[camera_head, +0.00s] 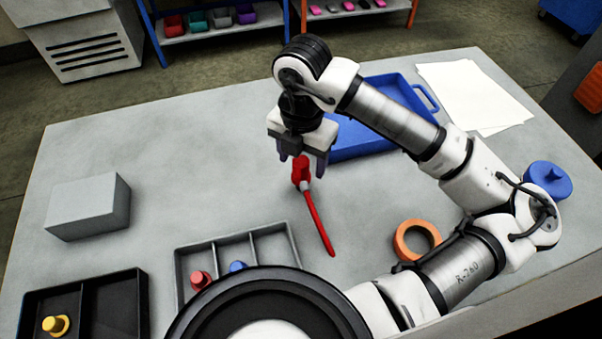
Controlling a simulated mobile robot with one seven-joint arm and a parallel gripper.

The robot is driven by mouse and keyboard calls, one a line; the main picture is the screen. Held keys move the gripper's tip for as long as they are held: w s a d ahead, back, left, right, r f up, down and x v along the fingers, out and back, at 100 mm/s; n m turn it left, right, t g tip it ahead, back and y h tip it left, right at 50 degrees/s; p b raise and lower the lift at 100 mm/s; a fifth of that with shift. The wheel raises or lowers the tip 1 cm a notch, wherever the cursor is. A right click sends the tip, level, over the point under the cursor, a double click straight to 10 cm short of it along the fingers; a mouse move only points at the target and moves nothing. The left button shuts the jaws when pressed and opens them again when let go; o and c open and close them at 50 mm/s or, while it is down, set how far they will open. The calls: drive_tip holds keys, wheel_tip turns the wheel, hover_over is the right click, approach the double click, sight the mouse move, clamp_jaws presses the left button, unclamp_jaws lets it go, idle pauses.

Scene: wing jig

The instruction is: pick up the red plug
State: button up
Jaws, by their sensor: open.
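A small red plug-like piece (200,281) stands in the left compartment of the grey divided tray (291,240) at the front. A round black part of my own body hides the tray's lower part. My gripper (302,162) is open and points down over the middle of the table, well behind and to the right of this piece. A long red item (316,218) with a thicker head lies on the table, its head just below and between the fingers. I cannot tell whether the fingers touch it, or whether it is a tool or a plug with a lead.
A blue piece (237,267) stands in the grey tray. A black tray (140,300) holds a yellow piece (56,324). A grey block (88,207), blue tray (352,146), papers (472,92), orange ring (401,241) and blue knob (547,180) are on the table. The left back is clear.

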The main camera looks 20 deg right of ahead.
sight(301, 173)
drive_tip(key=shift+w+f+p, duration=0.2)
drive_tip(key=shift+f+p, duration=0.55)
drive_tip(key=shift+f, duration=2)
drive_tip(key=c, duration=1.1)
drive_tip(key=shift+r, duration=0.15)
drive_tip(key=shift+r+b, duration=0.35)
drive_tip(key=shift+r, duration=11.05)
